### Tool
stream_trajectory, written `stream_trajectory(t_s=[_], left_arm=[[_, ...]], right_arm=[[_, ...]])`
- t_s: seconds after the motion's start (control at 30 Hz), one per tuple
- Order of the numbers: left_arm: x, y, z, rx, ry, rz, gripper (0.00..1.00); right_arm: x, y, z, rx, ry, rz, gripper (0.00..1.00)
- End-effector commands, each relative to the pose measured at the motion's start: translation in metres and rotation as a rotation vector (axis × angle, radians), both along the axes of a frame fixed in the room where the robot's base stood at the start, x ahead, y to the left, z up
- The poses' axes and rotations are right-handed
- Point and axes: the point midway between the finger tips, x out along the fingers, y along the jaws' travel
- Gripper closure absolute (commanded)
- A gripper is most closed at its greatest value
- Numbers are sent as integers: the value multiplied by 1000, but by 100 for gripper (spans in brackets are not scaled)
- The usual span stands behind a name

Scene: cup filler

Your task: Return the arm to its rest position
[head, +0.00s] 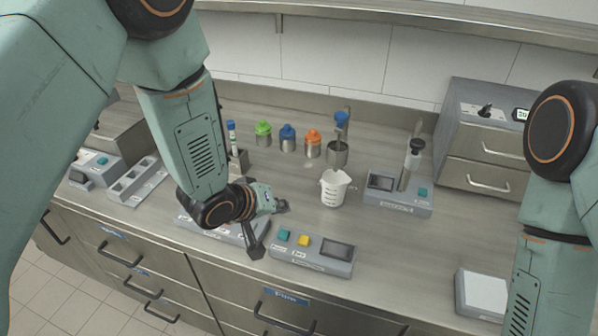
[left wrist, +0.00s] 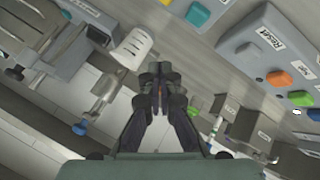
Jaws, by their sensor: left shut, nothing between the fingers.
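My left arm comes in from the left and bends down over the bench. My left gripper (head: 257,250) is low over the front control panels, close to the panel with teal and yellow buttons. In the left wrist view its fingertips (left wrist: 160,75) meet, with nothing between them. The white measuring cup (head: 334,188) stands on the bench to the right of the gripper, apart from it; it also shows in the left wrist view (left wrist: 132,48). My right arm shows at the right edge; its gripper is outside the view.
The front panel (head: 312,255) and another panel partly under my arm lie near the bench edge. Green (head: 264,134), blue (head: 288,138) and orange-lidded (head: 313,144) jars stand behind. A syringe device (head: 398,197) is to the right, with drawers (head: 485,147) beyond. Bench right of the cup is partly clear.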

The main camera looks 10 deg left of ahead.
Motion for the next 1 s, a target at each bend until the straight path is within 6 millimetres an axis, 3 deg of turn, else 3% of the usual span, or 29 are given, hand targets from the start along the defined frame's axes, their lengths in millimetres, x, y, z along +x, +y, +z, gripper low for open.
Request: stream_trajectory(t_s=[0.27,0.37,0.5,0.7,0.9,1.0], left_arm=[[-1,4,-1,100,-49,-85,100],[-20,20,-14,216,-55,-137,100],[-78,51,-85,357,45,-185,100],[-171,84,-175,465,240,-235,100],[-266,106,-245,498,455,-246,100],[-304,112,-270,487,548,-227,100]], right_arm=[[0,0,0,0,0,0,49],[0,0,-2,0,0,0,49],[0,0,-31,0,0,0,49],[0,0,-73,0,0,0,49],[0,0,-114,0,0,0,49],[0,0,-132,0,0,0,49]])
